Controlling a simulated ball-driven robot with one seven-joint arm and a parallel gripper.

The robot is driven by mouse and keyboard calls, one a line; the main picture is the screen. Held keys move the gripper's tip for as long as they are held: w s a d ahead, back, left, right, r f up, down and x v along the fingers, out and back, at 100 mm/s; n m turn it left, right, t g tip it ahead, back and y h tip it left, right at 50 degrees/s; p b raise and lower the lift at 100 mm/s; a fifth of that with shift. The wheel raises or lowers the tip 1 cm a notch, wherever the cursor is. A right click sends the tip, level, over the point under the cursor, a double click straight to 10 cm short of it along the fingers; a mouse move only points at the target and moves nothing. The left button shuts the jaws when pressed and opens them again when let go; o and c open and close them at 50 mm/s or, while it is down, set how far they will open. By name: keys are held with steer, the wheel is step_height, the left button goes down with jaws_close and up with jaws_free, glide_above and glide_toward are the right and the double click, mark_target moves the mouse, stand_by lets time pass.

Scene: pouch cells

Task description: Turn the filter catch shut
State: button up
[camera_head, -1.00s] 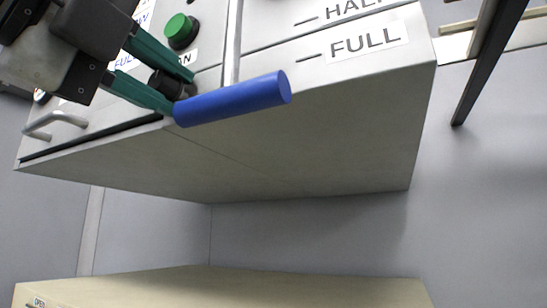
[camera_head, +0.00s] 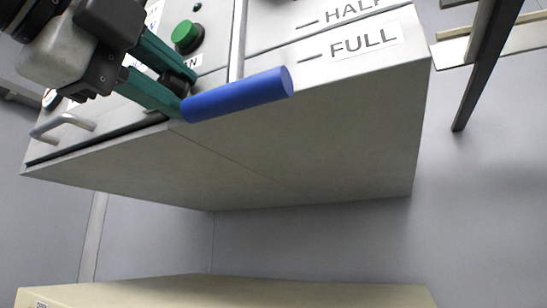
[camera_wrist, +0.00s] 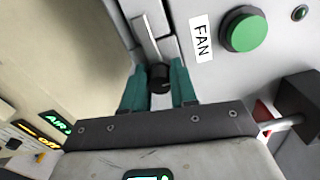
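A black knob (camera_wrist: 160,78), which I take for the filter catch, sits on the grey cabinet front near its lower edge. In the wrist view it fills the gap between the teal fingers of my gripper (camera_wrist: 160,88), which appear to touch it on both sides. In the head view my gripper (camera_head: 180,90) reaches in from the upper left, and its fingers largely hide the knob (camera_head: 172,82). No label for the catch is readable, and I cannot tell the angle it is turned to.
A blue handle (camera_head: 238,95) projects just beside the fingertips, below the HALF and FULL labels (camera_head: 350,42). A green FAN button (camera_wrist: 243,32) is close by. A metal pull handle (camera_head: 62,124) is at the left. Free space lies under the cabinet (camera_head: 270,160).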

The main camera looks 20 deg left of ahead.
steer(key=shift+o, duration=1)
steer(key=shift+a, duration=0.1)
steer(key=s+b, duration=0.2)
steer(key=s, duration=0.9)
steer(key=shift+a, duration=0.4)
